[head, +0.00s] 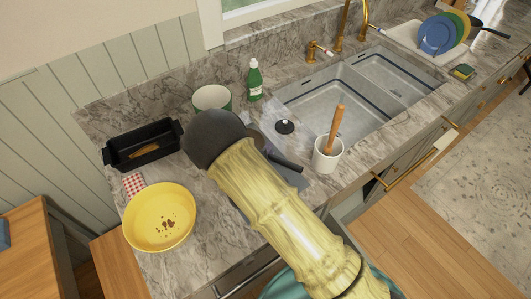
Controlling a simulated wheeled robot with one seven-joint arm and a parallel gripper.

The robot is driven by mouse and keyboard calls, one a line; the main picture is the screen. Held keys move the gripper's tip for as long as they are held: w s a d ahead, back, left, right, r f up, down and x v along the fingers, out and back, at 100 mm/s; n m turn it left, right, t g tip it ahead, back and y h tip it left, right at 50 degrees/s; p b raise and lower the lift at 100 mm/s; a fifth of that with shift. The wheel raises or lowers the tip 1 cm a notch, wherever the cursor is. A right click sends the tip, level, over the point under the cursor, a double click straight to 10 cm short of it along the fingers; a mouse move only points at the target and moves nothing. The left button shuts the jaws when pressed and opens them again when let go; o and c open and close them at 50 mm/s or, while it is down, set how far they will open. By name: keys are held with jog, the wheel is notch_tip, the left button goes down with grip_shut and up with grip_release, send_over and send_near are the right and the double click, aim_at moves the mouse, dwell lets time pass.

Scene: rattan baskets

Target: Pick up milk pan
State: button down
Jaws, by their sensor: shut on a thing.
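My arm, with a yellow wood-like surface and a dark round end, reaches over the counter and covers much of the work spot. A small part of what looks like my gripper (262,136) shows just right of the dark end; its fingertips are hidden. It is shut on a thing. A dark handle-like bar (286,161) sticks out to the right from behind my arm and seems to belong to the milk pan, whose body I cannot make out. Whether the pan touches the counter is hidden.
A white-and-green pot (212,97) and green bottle (255,80) stand behind my arm. A black baking dish (144,148) and yellow bowl (160,217) are left. A white crock (327,155) with a wooden tool stands right, before the sink (325,106).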

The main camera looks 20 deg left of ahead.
notch_tip(320, 180, up, 10)
jog(key=b, duration=0.1)
jog(key=shift+f, duration=0.15)
dwell(0.9)
notch_tip(320, 180, up, 10)
jog(key=p, duration=0.9)
